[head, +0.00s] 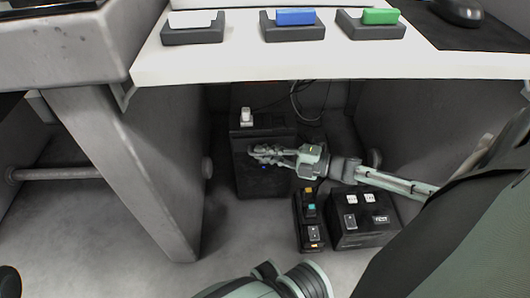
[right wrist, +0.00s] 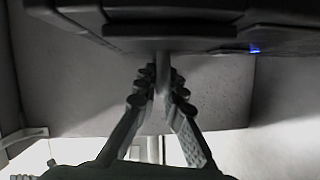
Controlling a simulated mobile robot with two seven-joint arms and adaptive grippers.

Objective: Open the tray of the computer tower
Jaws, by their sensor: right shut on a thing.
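The black computer tower (head: 262,183) stands upright on the floor under the white table. My right gripper (head: 258,152) reaches in from the right to the tower's front, at its upper part. In the right wrist view the gripper (right wrist: 162,82) is shut on a small grey handle (right wrist: 162,60) that sticks out from the tower's dark front (right wrist: 90,18). A long dark slot or bar (right wrist: 185,30) lies beside the handle. A blue light (right wrist: 255,50) glows on the tower. How far the tray is out cannot be told. My left gripper is not in view.
A white plug-like item (head: 246,115) sits on the tower. Dark boxes with switches (head: 362,225) and a narrow switch strip (head: 310,225) stand right of it. The table edge (head: 330,70) overhangs; a grey table leg (head: 130,165) stands left.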

